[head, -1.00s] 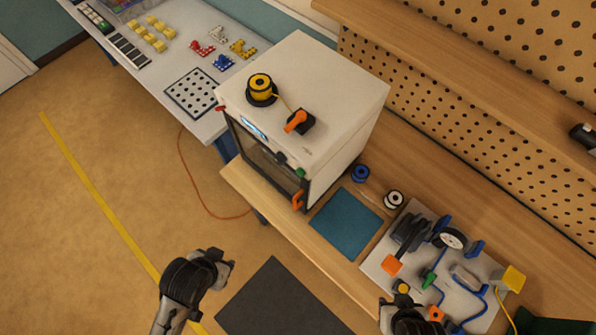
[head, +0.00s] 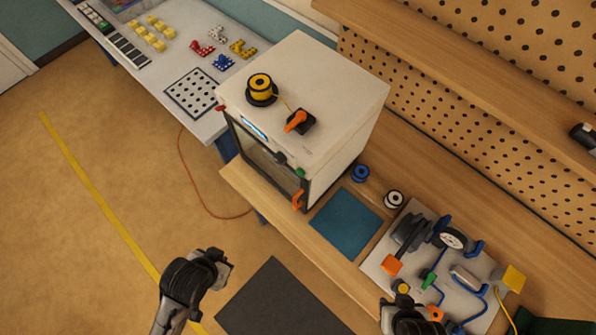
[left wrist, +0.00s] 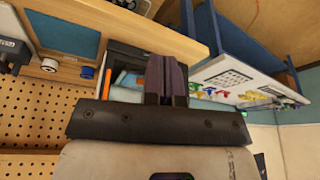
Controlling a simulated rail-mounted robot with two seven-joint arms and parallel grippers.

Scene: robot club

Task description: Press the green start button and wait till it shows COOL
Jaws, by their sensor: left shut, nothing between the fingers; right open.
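The white box-shaped machine (head: 350,105) stands on the wooden bench, with a dark window in its front. The green start button (head: 300,172) is at the front's right end, above an orange handle (head: 298,200). A small blue lit display (head: 255,128) is on the front's upper edge; its text is too small to read. My left gripper (head: 226,268) is in front of the bench, shut and empty, apart from the button; its dark fingers (left wrist: 167,80) also show in the left wrist view. My right gripper (head: 408,302) is open at the bottom edge, by the grey board, partly cut off.
A yellow spool (head: 260,87) and an orange lever (head: 297,121) are on top of the machine. A blue mat (head: 347,222), small spools and a grey board (head: 377,262) with parts lie to the right. A white table (head: 210,125) stands behind left.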

